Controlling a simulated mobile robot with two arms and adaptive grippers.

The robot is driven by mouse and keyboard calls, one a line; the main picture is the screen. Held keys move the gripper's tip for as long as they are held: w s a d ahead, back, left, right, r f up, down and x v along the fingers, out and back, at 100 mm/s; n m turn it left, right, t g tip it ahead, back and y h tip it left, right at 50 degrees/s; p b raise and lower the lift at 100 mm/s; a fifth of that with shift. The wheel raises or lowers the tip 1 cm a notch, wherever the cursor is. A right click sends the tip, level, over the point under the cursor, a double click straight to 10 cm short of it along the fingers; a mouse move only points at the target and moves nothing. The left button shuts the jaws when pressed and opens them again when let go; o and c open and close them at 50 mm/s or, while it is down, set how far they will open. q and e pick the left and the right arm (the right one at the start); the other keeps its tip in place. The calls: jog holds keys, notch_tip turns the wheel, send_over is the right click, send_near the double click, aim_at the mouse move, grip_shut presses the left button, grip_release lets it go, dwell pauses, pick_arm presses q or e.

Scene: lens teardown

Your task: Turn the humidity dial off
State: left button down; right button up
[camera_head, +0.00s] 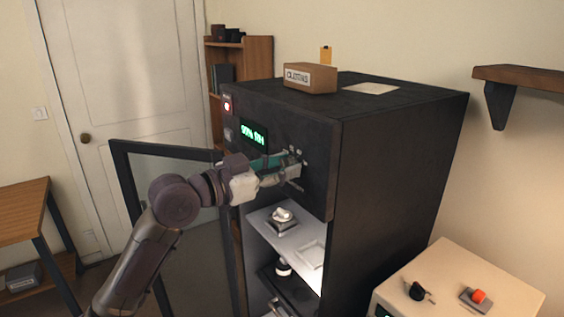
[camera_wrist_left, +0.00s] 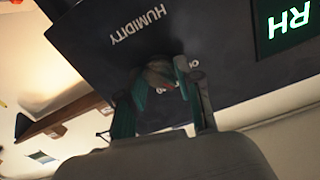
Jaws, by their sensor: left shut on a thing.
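The humidity dial (camera_wrist_left: 160,76) is a small rounded knob on the dark front panel (camera_wrist_left: 120,55), beside the printed word HUMIDITY. My left gripper (camera_wrist_left: 162,92) has its green-edged fingers shut around the dial in the left wrist view. In the head view the left gripper (camera_head: 288,165) reaches the front panel and largely hides the dial. A green lit display (camera_head: 253,133) on the panel reads about 50% RH. The dial's exact pointing is hidden by the fingers. My right gripper does not show.
The dark cabinet (camera_head: 400,130) has an open glass door (camera_head: 122,190) at its left, near my left arm. Lit shelves (camera_head: 270,226) below hold small parts. A pale side table (camera_head: 450,270) stands at the lower right.

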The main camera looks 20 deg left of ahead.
pick_arm(q)
jog(key=n+p, duration=0.3)
jog(key=n, duration=0.2)
jog(key=shift+r, duration=0.1)
jog(key=shift+n+p, duration=0.55)
jog(key=shift+n, duration=0.25)
jog(key=c, duration=0.8)
grip_release()
jog(key=shift+o, duration=0.2)
jog(key=shift+s+a, duration=0.1)
jog(key=shift+a, duration=0.05)
jog(key=v, duration=1.1)
jog(key=shift+s+a, duration=0.25)
